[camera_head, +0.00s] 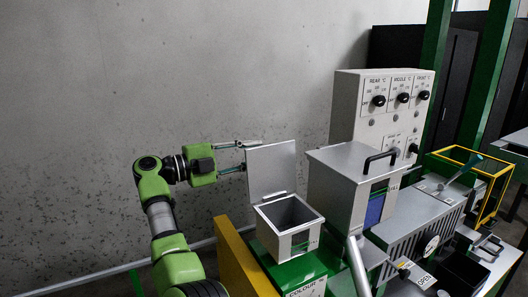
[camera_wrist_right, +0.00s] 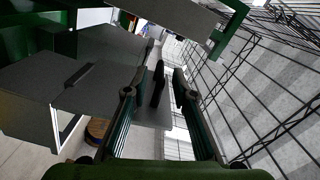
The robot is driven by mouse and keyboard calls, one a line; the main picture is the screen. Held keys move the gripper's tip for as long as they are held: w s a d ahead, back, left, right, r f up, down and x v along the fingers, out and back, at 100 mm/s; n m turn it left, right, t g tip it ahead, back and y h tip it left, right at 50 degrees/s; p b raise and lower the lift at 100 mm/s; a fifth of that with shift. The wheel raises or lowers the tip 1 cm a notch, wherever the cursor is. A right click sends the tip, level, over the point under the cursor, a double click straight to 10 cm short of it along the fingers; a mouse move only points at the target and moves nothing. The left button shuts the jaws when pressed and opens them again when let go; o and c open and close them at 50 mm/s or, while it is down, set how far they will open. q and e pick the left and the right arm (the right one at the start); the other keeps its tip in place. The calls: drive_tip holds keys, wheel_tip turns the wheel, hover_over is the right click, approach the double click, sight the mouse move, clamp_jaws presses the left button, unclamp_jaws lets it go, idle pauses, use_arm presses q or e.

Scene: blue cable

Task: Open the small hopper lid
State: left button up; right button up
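The small hopper (camera_head: 300,243) is a pale square box with its top open and its dark inside showing. Its flat grey lid (camera_head: 271,170) stands upright at the hopper's back edge, swung up off the opening. My right gripper (camera_head: 243,155) is at the lid's left edge, with its two fingers spread apart. The upper finger reaches near the lid's top corner and the lower one ends by its left edge. I cannot tell whether they touch it. In the right wrist view the fingers (camera_wrist_right: 157,88) are apart, with grey plate surfaces beyond them. My left gripper is out of view.
A larger closed hopper (camera_head: 334,190) with a black handle stands right of the small one. Behind it is a panel with dials (camera_head: 385,105). A yellow frame (camera_head: 490,190) is at the right. The wall side at the left is free.

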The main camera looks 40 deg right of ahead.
drive_tip(key=v, duration=0.7)
drive_tip(key=shift+a, duration=0.35)
